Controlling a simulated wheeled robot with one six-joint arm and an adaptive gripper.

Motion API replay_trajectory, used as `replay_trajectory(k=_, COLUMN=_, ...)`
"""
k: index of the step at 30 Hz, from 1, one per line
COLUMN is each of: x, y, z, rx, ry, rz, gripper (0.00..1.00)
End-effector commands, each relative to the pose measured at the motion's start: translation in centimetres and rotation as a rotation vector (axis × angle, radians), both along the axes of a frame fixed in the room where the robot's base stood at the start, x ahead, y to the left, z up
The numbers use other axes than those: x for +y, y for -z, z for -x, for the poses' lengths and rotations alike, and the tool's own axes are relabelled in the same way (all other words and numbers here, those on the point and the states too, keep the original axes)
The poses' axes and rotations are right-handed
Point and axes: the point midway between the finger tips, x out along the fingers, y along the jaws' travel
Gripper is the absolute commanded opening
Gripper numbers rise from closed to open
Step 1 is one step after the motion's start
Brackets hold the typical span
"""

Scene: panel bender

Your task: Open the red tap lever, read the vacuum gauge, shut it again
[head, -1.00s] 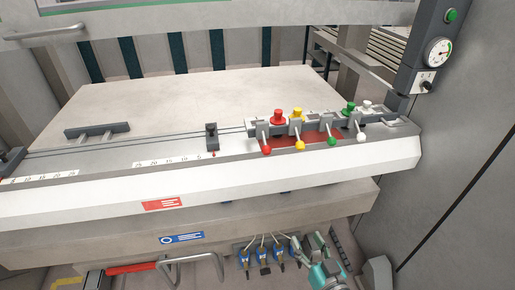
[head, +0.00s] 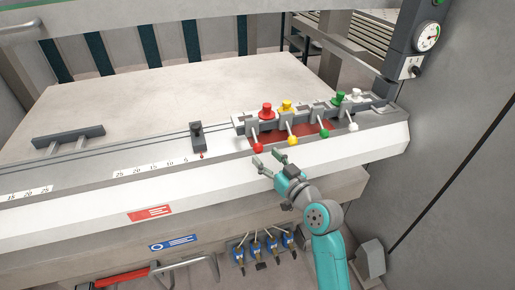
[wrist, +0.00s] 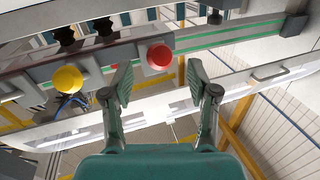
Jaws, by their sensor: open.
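The red tap lever, with a red ball end (head: 258,148), points toward me at the left of a row of levers on the bender's front ledge. My gripper (head: 268,159) is open and empty, just in front of and below that ball. In the wrist view the red ball (wrist: 159,57) appears between and a little beyond the tips of my gripper (wrist: 158,75), with space on both sides. The round vacuum gauge (head: 427,37) is on the dark post at the upper right; its reading is too small to tell.
Yellow (head: 292,141), green (head: 324,133) and white (head: 353,127) levers stand to the right of the red one. A red knob (head: 267,110) sits behind the red lever. A black stop (head: 197,136) stands to the left on the ruled ledge. A grey wall (head: 460,110) bounds the right.

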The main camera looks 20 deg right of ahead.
Motion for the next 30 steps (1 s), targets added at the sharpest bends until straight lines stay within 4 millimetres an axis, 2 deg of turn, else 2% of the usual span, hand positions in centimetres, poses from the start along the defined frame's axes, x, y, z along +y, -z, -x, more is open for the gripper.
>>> replay_trajectory(k=3, x=0.6, y=0.0, z=-2.1, rx=0.0, ry=-0.002, rz=0.001, gripper=0.59)
replay_trajectory(k=9, x=1.2, y=0.0, z=-4.3, rx=0.0, ry=-0.001, rz=0.0, gripper=0.59)
replay_trajectory(k=15, x=1.4, y=0.0, z=-5.0, rx=0.0, ry=0.0, rz=0.0, gripper=0.59)
replay_trajectory(k=22, x=1.4, y=0.0, z=-5.0, rx=0.0, ry=0.0, rz=0.0, gripper=0.59)
replay_trajectory(k=29, x=1.4, y=0.0, z=-5.0, rx=0.0, ry=0.0, rz=0.0, gripper=0.02)
replay_trajectory(k=30, x=1.4, y=0.0, z=-5.0, rx=0.001, ry=0.0, rz=0.0, gripper=0.0)
